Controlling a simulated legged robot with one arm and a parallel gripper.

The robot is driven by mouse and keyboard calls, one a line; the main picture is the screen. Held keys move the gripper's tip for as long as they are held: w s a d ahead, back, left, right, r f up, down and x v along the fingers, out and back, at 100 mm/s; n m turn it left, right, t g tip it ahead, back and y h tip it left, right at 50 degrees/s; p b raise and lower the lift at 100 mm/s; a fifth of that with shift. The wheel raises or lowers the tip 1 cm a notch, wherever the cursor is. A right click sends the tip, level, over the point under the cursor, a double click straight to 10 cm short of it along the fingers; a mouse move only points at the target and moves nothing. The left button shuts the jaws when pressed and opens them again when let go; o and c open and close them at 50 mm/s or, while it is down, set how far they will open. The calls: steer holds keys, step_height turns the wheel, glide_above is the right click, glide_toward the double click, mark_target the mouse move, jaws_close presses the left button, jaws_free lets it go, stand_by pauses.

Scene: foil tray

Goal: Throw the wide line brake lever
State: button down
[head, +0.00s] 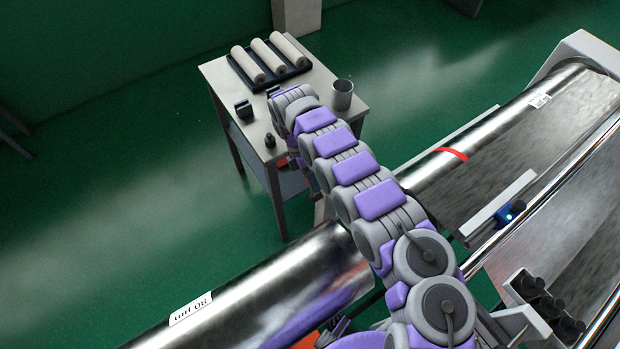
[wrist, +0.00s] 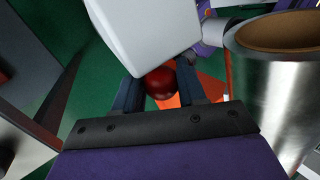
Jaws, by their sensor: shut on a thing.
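A round dark-red knob (wrist: 160,83), which looks like the end of the brake lever, sits between the two fingers of my gripper (wrist: 160,88) in the wrist view. The fingers press on it from both sides, so my gripper is shut on it. The lever's shaft cannot be made out. A pale housing (wrist: 152,38) stands right beyond the knob and fills the upper middle. In the head view my arm reaches toward the gap beside the table and hides the knob and most of my gripper.
A large foil roll (wrist: 285,95) with a brown core stands close at right in the wrist view. In the head view a grey table (head: 225,72) holds rolls on a black tray, a metal cup (head: 342,94) and small dark items. Long shiny rollers (head: 270,285) run below. Green floor lies open at left.

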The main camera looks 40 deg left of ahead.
steer(key=shift+w+d+f, duration=0.1)
steer(key=shift+w+d, duration=0.1)
steer(key=c, duration=1.1)
jaws_free()
steer(key=o, duration=0.3)
steer(key=shift+w, duration=0.25)
steer(key=shift+o, duration=0.3)
steer(key=shift+s, duration=0.15)
steer(key=shift+a, duration=0.2)
steer(key=shift+s, duration=0.1)
